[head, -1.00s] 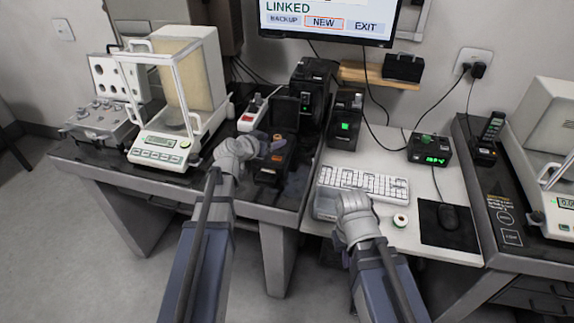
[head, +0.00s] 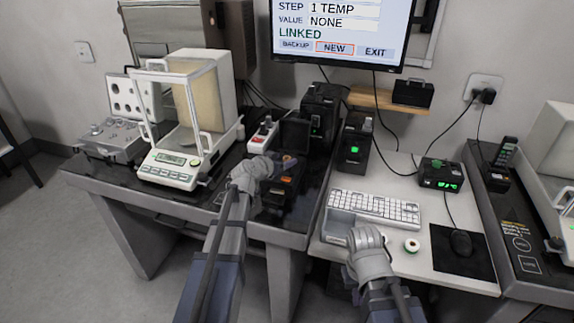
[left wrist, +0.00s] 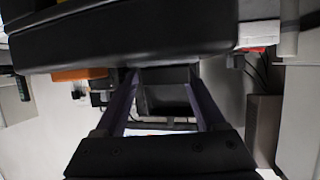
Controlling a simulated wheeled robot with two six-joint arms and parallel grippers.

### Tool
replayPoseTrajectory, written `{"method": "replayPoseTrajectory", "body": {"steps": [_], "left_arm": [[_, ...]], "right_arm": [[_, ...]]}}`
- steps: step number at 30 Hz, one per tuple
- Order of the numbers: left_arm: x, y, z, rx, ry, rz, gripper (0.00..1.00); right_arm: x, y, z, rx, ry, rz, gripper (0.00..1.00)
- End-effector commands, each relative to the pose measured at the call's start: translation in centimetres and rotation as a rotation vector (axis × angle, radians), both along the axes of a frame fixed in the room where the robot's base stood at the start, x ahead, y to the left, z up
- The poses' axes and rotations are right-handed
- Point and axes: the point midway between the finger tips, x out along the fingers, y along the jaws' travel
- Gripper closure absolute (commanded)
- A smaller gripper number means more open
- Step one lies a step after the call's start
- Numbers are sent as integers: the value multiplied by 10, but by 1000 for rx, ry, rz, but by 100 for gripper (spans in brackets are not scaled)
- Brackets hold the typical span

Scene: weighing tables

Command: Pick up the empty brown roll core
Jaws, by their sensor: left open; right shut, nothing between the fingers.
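My left gripper (head: 286,161) is at the open black printer (head: 292,135) on the dark table, its fingers partly lost against the black. In the left wrist view its two fingers (left wrist: 165,78) are spread with no object clearly between them.
A glass-fronted balance (head: 168,172) stands left of the printer. Two black devices (head: 318,115) (head: 353,150) stand behind and right of it. A keyboard (head: 375,208), a mouse (head: 460,243) and a black display box (head: 440,175) occupy the light table. A monitor (head: 345,30) hangs above.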

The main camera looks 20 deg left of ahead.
Motion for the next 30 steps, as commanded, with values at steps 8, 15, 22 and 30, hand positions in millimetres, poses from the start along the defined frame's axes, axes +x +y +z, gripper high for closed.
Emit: {"method": "replayPoseTrajectory", "body": {"steps": [8, 15, 22, 30], "left_arm": [[28, -7, -14, 0, 1, -1, 28], [27, -7, -13, 0, 1, 0, 37], [27, -7, -13, 0, 1, 0, 63], [27, -7, -13, 0, 1, 0, 94]], "right_arm": [[0, 0, -14, 0, 0, 0, 100], [0, 0, -13, 0, 0, 0, 100], [0, 0, -13, 0, 0, 0, 100], [0, 0, -13, 0, 0, 0, 100]]}}
